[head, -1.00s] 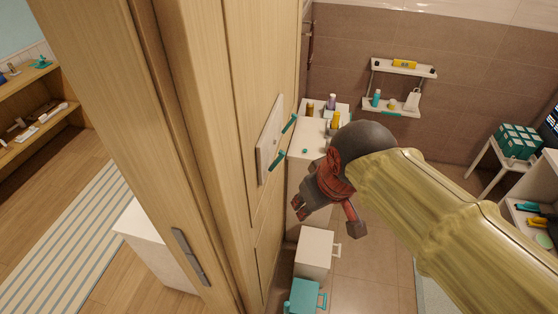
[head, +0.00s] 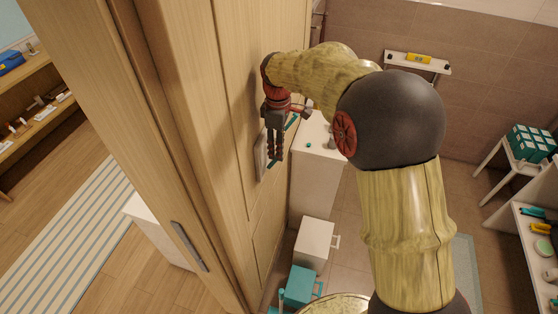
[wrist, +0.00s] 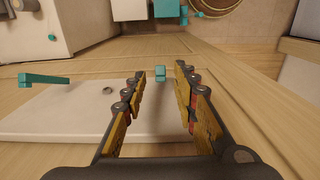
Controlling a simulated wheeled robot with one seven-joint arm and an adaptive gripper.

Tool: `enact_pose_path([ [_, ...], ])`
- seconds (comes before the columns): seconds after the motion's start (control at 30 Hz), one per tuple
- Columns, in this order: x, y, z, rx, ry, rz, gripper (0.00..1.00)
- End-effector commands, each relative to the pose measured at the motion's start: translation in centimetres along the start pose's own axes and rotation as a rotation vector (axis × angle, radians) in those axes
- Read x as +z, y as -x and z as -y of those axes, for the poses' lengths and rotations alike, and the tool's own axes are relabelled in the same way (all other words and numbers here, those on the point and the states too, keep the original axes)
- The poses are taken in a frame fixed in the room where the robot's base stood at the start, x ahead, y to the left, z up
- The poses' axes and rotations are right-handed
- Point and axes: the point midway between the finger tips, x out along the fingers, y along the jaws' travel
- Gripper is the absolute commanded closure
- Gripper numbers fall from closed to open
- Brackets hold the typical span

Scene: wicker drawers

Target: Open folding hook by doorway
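A white plate (head: 261,158) is fixed to the wooden wall beside the doorway and carries teal hooks; it also shows in the wrist view (wrist: 70,115). In the head view, one teal hook (head: 292,122) shows behind my gripper, and a second (head: 273,163) shows low by the fingertips. In the wrist view, one long teal hook (wrist: 44,79) lies to the left, and a small teal piece (wrist: 160,72) shows between the fingertips. My gripper (head: 275,158) is open, pointing down close along the plate. Its fingers (wrist: 160,78) stand either side of the small teal piece; contact cannot be told.
A white cabinet (head: 318,170) stands just right of the plate. A white bin (head: 314,243) and a teal bin (head: 300,286) are on the floor below. The wooden wall edge is close on the left. Tiled floor at right is fairly clear.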

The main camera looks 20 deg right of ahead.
Motion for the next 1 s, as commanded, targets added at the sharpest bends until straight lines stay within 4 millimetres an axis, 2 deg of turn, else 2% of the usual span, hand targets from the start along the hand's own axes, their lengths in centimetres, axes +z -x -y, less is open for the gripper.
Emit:
enact_pose_path([
  [0.5, 0.0, -6.7, 0.1, 0.000, -0.002, 0.000, 0.71],
  [0.87, 0.0, -7.4, 0.0, 0.001, -0.002, -0.001, 0.71],
  [1.0, 0.0, -7.4, 0.0, 0.001, -0.002, -0.001, 0.77],
])
